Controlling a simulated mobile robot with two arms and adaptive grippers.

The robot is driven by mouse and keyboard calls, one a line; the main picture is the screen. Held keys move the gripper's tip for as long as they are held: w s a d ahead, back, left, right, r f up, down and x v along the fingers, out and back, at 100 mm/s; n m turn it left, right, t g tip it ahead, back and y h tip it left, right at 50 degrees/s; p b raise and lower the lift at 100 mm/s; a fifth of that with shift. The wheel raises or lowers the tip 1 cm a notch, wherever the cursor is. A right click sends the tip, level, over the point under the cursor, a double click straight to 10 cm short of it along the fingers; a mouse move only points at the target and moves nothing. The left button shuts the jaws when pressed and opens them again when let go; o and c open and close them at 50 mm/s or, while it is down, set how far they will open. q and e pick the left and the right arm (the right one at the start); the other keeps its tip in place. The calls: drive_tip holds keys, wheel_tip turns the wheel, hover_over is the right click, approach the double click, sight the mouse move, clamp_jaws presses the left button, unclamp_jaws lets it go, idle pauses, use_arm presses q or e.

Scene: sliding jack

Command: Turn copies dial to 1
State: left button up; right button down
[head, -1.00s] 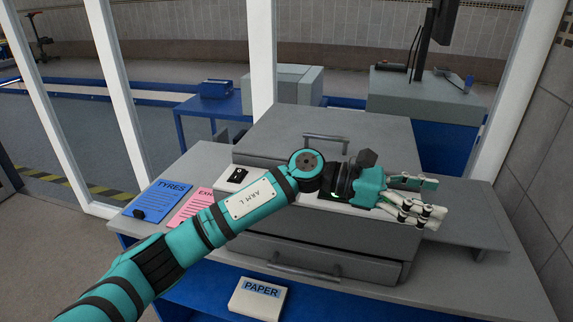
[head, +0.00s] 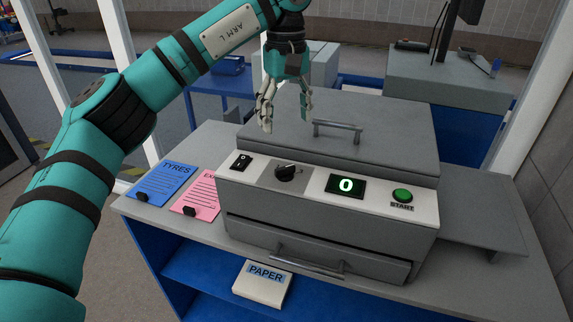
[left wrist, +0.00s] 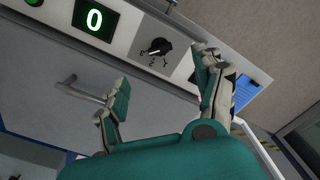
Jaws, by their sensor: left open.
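The copies dial (head: 288,171) is a black knob on a grey patch of the copier's white front panel. The display (head: 346,186) right of the dial reads 0. My left gripper (head: 287,120) is open and empty, pointing down above the copier lid, behind and above the dial. It also shows in the left wrist view (left wrist: 162,82), fingers apart, not touching the dial. My right gripper is not in view.
The copier (head: 300,226) has a lid handle (head: 338,126), a black switch (head: 241,162) left of the dial and a green start button (head: 402,195) at right. A blue sheet (head: 163,182) and a pink sheet (head: 199,193) lie left. A paper pack (head: 262,285) sits below.

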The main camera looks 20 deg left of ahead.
sight(286, 168)
use_arm(q)
wheel_tip(286, 168, down, 11)
drive_tip(key=p, duration=0.2)
drive_tip(key=shift+f+p, duration=0.1)
drive_tip(key=shift+p, duration=0.3)
drive_tip(key=shift+f, duration=0.55)
drive_tip(key=shift+c, duration=1)
drive_tip(key=c, duration=1)
drive_tip(key=shift+o, duration=0.2)
